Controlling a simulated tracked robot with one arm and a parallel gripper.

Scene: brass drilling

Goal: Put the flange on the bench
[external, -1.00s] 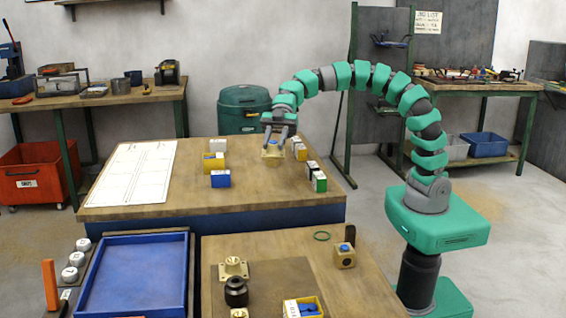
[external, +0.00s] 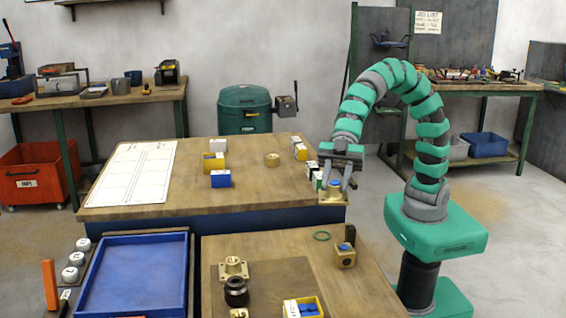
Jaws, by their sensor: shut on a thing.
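My gripper (external: 339,185) is shut on a brass flange (external: 333,198) with a square base and a blue top. It holds the flange over the right front corner of the large wooden table (external: 250,195); I cannot tell its height. A second square-based brass flange (external: 233,269) sits at the left of the nearer wooden bench (external: 275,243).
Yellow, white and blue boxes (external: 221,179) stand on the large table, and more boxes (external: 300,151) line its right side. A blue tray (external: 132,277) is at left.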

